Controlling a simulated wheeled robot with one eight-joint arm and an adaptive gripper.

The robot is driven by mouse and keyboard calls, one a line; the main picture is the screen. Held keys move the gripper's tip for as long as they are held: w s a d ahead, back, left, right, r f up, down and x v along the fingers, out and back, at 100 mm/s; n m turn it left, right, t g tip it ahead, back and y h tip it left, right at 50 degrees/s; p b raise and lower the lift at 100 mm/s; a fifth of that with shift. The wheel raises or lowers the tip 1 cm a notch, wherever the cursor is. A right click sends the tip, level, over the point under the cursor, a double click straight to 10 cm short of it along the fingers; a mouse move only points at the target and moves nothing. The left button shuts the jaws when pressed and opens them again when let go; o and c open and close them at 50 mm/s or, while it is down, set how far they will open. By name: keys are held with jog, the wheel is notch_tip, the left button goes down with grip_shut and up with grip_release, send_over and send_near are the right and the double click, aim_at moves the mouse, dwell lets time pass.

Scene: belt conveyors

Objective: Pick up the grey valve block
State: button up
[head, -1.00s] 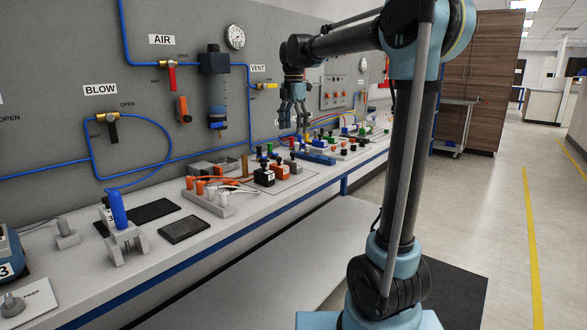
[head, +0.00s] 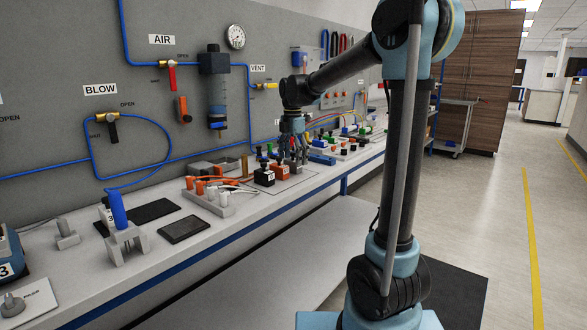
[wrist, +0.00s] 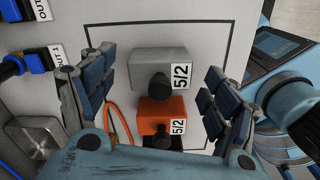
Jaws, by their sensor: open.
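The grey valve block (wrist: 160,68), with a black knob and a 5/2 label, lies inside a black outline in the wrist view. My gripper (wrist: 160,64) is open, one finger on each side of the block, with clear gaps and nothing held. An orange valve block (wrist: 166,110) with a 5/2 label sits just below the grey one. In the head view my gripper (head: 293,152) is low over the bench at the end of the block row, mostly hiding the grey block. The orange block (head: 281,172) shows beside it.
A black valve block (head: 264,177) stands at the near end of the row. A grey holder (head: 219,203) with orange-handled tools is to the left. Blue-and-black parts labelled OUT (wrist: 40,60) are left in the wrist view. A blue object (head: 322,158) lies right.

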jog(key=shift+f, duration=0.25)
jog(key=shift+c, duration=0.5)
jog(key=c, duration=1.1)
